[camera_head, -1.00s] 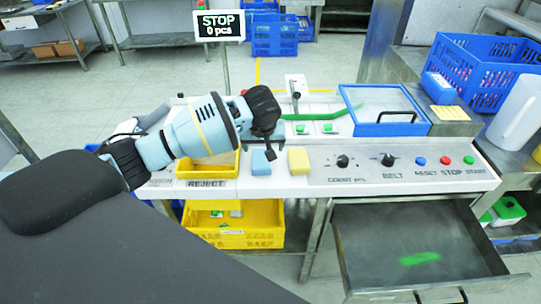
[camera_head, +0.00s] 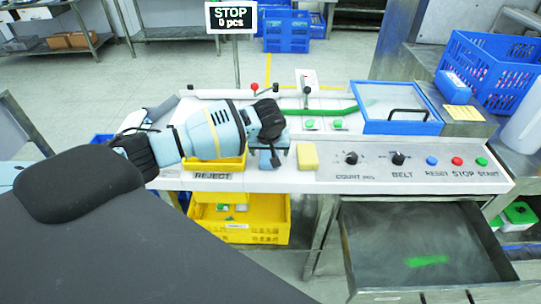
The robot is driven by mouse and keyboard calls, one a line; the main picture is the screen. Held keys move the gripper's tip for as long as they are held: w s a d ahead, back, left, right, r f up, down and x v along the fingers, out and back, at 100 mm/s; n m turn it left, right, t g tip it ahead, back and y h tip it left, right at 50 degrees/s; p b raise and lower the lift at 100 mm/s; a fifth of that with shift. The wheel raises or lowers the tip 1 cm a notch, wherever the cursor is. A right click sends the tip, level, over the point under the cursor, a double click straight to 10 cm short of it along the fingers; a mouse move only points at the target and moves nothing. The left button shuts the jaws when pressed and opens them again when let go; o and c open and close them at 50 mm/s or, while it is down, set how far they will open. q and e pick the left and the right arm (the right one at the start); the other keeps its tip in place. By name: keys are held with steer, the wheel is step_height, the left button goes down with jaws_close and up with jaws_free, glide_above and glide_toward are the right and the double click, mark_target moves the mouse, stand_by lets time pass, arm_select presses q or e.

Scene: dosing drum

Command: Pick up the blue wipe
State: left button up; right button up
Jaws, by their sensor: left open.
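The blue wipe (camera_head: 265,163) lies on the white front panel of the machine, just left of a yellow sponge-like block (camera_head: 308,156). My left gripper (camera_head: 275,154) is over the wipe and hides much of it. Its jaws are open, with dark fingers pointing down at the wipe. Whether the fingers touch it cannot be told. My right gripper is not in view.
A yellow reject bin (camera_head: 240,222) sits below the panel. To the right are knobs and buttons, a blue-framed lid (camera_head: 402,127), a blue crate (camera_head: 490,75) and an open steel drawer (camera_head: 425,245). A STOP display (camera_head: 231,17) stands behind.

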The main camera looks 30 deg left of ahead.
mark_target(270, 152)
arm_select(q)
steer(key=shift+f, duration=0.3)
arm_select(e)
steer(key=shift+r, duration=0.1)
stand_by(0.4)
arm_select(q)
steer(key=c, duration=1.1)
steer(key=shift+o, duration=0.2)
